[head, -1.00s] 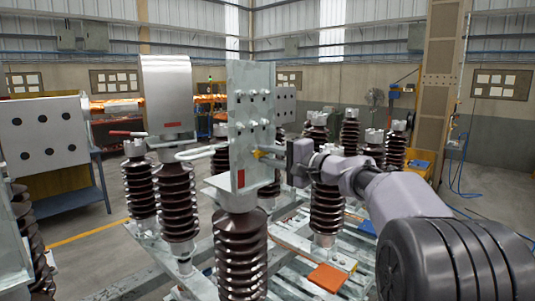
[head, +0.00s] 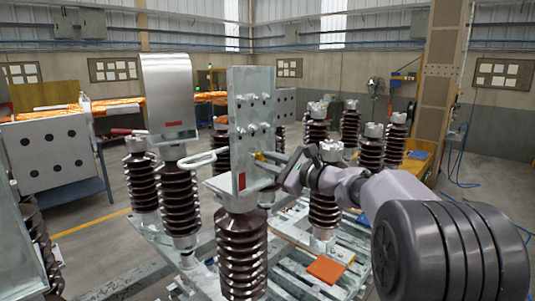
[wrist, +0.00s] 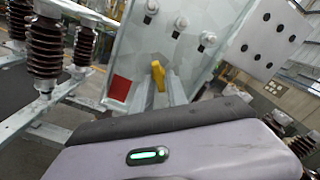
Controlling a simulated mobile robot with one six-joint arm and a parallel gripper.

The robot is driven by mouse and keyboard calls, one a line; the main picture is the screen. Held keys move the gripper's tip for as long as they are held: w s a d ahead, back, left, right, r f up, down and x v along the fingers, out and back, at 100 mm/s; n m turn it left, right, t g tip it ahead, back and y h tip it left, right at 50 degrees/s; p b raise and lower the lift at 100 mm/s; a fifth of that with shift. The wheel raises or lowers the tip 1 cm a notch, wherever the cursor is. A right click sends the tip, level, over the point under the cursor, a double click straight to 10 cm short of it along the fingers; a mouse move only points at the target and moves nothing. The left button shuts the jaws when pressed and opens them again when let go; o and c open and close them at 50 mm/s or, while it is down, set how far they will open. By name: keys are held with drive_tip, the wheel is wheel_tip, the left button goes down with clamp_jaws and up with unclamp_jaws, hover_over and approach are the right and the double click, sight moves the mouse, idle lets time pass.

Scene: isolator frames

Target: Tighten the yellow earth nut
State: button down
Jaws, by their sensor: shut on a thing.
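The yellow earth nut (head: 260,156) sits on the lower part of an upright galvanized plate (head: 240,130). In the wrist view the nut (wrist: 158,76) shows as a yellow wing-like piece beside a red square (wrist: 119,88) on the plate. My gripper (head: 266,162) reaches the plate from the right, and its jaws are shut on the nut. In the wrist view the narrow fingers (wrist: 169,92) meet the nut, and my wrist is rolled relative to the plate. The nut's contact with the plate is partly hidden by the fingers.
Bolts (head: 250,99) stud the plate above the nut. The plate stands on a brown ribbed insulator (head: 241,255). More insulators stand behind, one close below my arm (head: 324,206). A light curved bar (head: 203,158) runs left of the plate. An orange pad (head: 326,269) lies on the frame.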

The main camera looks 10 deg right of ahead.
drive_tip(key=m+p, duration=0.4)
drive_tip(key=m, duration=0.1)
drive_tip(key=shift+s+a, duration=0.1)
drive_tip(key=shift+a, duration=0.05)
drive_tip(key=shift+f+m+p, duration=0.1)
drive_tip(key=shift+m+p, duration=0.2)
drive_tip(key=shift+f, duration=0.1)
drive_tip(key=c, duration=1.3)
unclamp_jaws()
drive_tip(key=v, duration=1.7)
drive_tip(key=shift+s+b, duration=0.2)
drive_tip(key=shift+b, duration=0.15)
